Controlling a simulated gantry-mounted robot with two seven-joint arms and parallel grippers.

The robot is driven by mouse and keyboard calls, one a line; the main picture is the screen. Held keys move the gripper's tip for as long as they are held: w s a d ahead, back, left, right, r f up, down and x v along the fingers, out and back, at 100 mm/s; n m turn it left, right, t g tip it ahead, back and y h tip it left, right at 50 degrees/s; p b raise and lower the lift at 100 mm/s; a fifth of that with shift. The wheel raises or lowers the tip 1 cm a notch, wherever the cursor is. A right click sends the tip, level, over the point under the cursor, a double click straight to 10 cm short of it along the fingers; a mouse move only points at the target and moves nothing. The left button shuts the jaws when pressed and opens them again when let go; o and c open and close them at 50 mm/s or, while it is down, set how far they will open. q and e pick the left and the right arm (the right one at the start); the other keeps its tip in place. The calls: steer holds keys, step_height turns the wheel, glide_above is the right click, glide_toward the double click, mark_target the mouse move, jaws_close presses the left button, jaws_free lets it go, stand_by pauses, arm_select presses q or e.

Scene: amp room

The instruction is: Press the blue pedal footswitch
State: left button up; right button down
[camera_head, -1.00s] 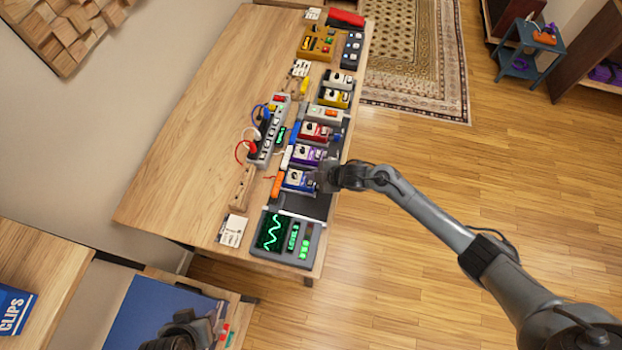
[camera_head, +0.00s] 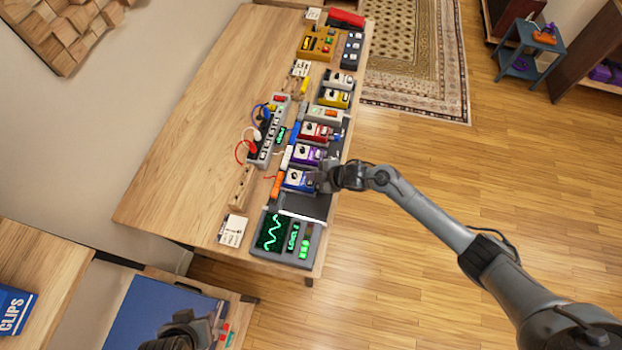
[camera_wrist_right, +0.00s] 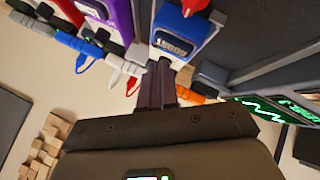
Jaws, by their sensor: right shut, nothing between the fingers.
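The blue pedal (camera_head: 298,179) sits at the near end of the pedal row on the workbench. It also shows in the right wrist view (camera_wrist_right: 183,36), with a dark label on its face. My right gripper (camera_head: 322,182) is at the pedal's right side, close to it. In the right wrist view its fingers (camera_wrist_right: 163,68) are shut and empty, with tips at the pedal's lower edge; I cannot tell whether they touch. The footswitch is not clearly seen. My left gripper (camera_head: 205,328) is low at the left; its jaws are unclear.
A purple pedal (camera_head: 308,154) and a red pedal (camera_head: 316,131) stand beyond the blue one. A device with a green wave screen (camera_head: 274,231) is at the near bench end. An orange plug (camera_head: 277,186) and a power strip (camera_head: 268,136) lie left of the row.

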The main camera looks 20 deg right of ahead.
steer(key=shift+f, duration=0.2)
steer(key=shift+f+b, duration=0.25)
steer(key=shift+b, duration=0.05)
steer(key=shift+f, duration=0.35)
stand_by(0.6)
steer(key=shift+f+b, duration=0.1)
steer(key=shift+b, duration=0.2)
steer(key=shift+r+p, duration=0.7)
steer(key=shift+r, duration=0.15)
